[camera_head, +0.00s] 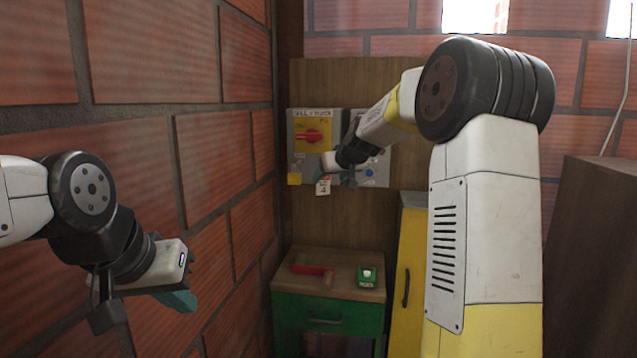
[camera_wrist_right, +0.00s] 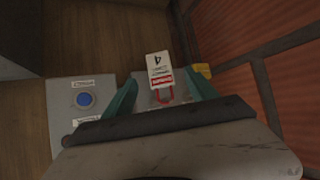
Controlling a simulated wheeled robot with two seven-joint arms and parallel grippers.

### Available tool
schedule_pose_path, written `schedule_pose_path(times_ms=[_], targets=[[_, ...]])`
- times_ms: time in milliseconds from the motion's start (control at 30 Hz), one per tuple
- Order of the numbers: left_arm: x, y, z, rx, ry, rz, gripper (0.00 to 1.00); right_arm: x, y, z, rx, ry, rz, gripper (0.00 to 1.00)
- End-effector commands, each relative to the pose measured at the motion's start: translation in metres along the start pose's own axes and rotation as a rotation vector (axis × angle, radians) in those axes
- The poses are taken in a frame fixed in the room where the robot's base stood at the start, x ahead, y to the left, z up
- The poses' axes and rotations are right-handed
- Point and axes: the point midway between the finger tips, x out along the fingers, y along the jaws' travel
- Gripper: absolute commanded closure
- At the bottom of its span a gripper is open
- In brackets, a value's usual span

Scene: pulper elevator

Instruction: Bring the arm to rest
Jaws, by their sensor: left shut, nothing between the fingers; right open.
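My right arm reaches to the wall panel in the head view. The right gripper (camera_head: 335,178) is in front of the lower part of the grey switch boxes. In the right wrist view its teal fingers (camera_wrist_right: 160,82) are apart. A white and red tag (camera_wrist_right: 160,68) with a red loop shows between them; I cannot tell whether they touch. The tag (camera_head: 323,185) also shows in the head view. My left gripper (camera_head: 178,300) is shut and empty at lower left, beside the brick wall.
A red rotary switch (camera_head: 312,135) sits on the left grey box. A blue button (camera_head: 370,172) is on the right box, partly hidden by my arm. Below stands a green cabinet (camera_head: 327,315) bearing a red item (camera_head: 310,269) and a green item (camera_head: 367,275). A yellow cabinet (camera_head: 408,250) adjoins it.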

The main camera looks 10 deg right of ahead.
Motion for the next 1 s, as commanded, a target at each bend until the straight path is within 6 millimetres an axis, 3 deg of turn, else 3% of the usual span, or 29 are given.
schedule_pose_path(times_ms=[267,367,433,567,700,900,1000], targets=[[0.000,0.000,0.000,0.000,0.000,0.000,1.00,-0.038,-0.004,0.004,0.004,-0.008,-0.006,0.33],[0.000,0.000,0.000,0.000,0.000,0.000,1.00,-0.069,-0.015,0.017,0.018,-0.035,-0.021,0.33],[0.000,0.000,0.000,0.000,0.000,0.000,1.00,-0.100,-0.027,0.035,0.035,-0.067,-0.035,0.33],[0.000,0.000,0.000,0.000,0.000,0.000,1.00,-0.164,-0.051,0.086,0.071,-0.145,-0.059,0.33],[0.000,0.000,0.000,0.000,0.000,0.000,1.00,-0.226,-0.073,0.153,0.112,-0.235,-0.068,0.33],[0.000,0.000,0.000,0.000,0.000,0.000,1.00,-0.285,-0.093,0.245,0.161,-0.345,-0.055,0.33],[0.000,0.000,0.000,0.000,0.000,0.000,1.00,-0.300,-0.098,0.275,0.178,-0.378,-0.047,0.33]])
